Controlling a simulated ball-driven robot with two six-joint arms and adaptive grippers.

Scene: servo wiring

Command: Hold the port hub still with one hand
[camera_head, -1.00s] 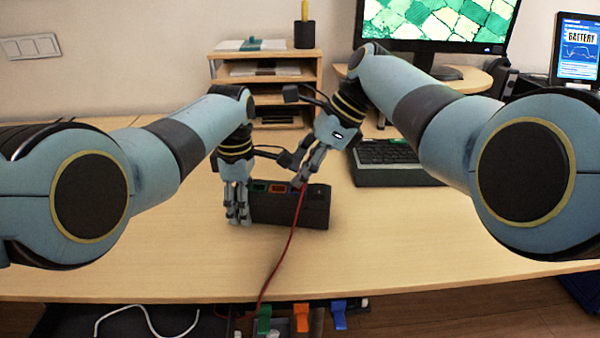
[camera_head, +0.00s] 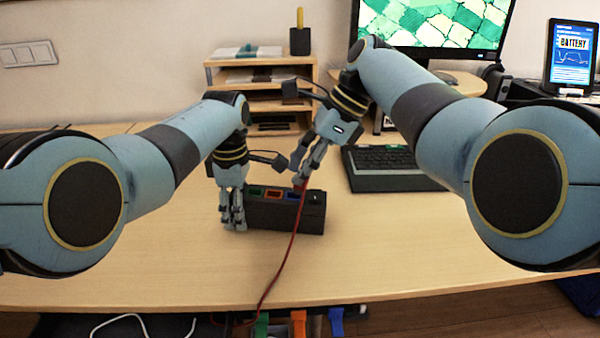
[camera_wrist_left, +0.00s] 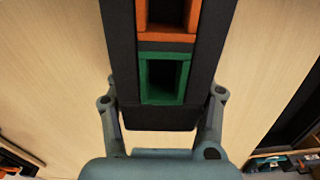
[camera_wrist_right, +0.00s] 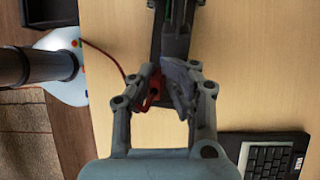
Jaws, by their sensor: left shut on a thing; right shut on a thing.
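The port hub (camera_head: 285,217) is a long black block lying on the desk, with green, orange and blue ports along its top. My left gripper (camera_head: 233,218) is shut on its left end. In the left wrist view, its fingers straddle the hub (camera_wrist_left: 165,117) beside the green port. My right gripper (camera_head: 300,180) is shut on a red plug (camera_wrist_right: 153,88) at the right part of the hub; its fingers hide whether the plug sits in a port. The red cable (camera_head: 274,278) runs from it over the desk's front edge.
A keyboard (camera_head: 393,170) lies right of the hub, before a monitor (camera_head: 432,25). A wooden shelf (camera_head: 262,90) stands behind. Coloured pieces and a white cable (camera_head: 140,318) show below the desk's front edge.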

